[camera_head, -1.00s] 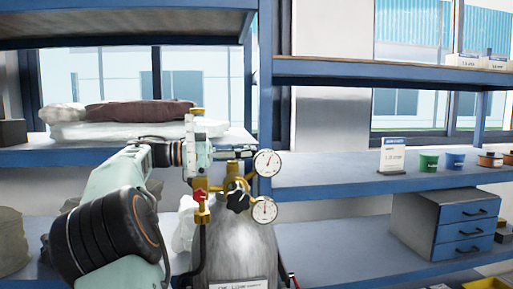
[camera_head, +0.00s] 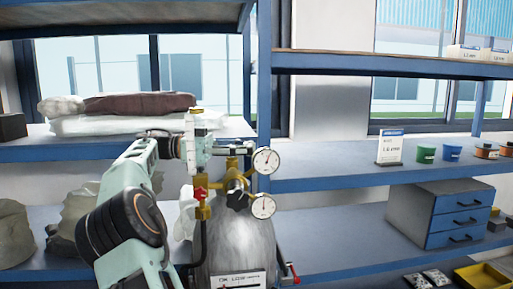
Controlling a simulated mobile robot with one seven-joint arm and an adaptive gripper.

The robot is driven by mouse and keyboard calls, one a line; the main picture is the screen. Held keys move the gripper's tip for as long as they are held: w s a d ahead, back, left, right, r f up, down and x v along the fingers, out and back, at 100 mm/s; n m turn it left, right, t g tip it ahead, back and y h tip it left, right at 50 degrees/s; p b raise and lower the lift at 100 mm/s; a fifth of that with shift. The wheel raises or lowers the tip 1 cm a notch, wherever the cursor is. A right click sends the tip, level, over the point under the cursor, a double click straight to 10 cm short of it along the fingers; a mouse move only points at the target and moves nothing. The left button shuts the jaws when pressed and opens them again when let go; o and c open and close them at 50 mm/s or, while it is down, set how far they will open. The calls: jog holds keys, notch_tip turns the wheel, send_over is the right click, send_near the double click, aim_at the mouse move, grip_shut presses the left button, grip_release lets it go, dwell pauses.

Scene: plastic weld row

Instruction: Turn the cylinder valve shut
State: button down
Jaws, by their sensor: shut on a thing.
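A grey gas cylinder (camera_head: 236,245) with a white label stands upright in front of the shelves. On its top is a brass cylinder valve (camera_head: 233,172) with a regulator, a black knob (camera_head: 238,199) and two round white gauges (camera_head: 265,161) (camera_head: 263,206) on the right. A red fitting (camera_head: 200,194) sits on the left. My gripper (camera_head: 236,149) reaches in from the left, level with the top of the valve, its fingers just above the brass body. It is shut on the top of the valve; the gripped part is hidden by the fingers.
Blue shelves (camera_head: 345,180) stand close behind the cylinder, with a blue post (camera_head: 264,90) right behind the gauges. Sacks (camera_head: 140,104) lie on the left shelf. A drawer unit (camera_head: 440,215), cups (camera_head: 426,154) and a yellow tray (camera_head: 488,276) are at the right.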

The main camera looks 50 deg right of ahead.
jog(key=shift+w+r, duration=0.15)
jog(key=shift+w, duration=0.05)
jog(key=c, duration=2.2)
grip_release()
jog(key=o, duration=0.5)
jog(key=shift+w+a, duration=0.2)
jog(key=shift+w, duration=0.1)
jog(key=shift+o, duration=0.9)
jog(key=shift+s+d, duration=0.1)
jog(key=shift+s, duration=0.15)
jog(key=shift+w, duration=0.1)
jog(key=shift+v, duration=3.7)
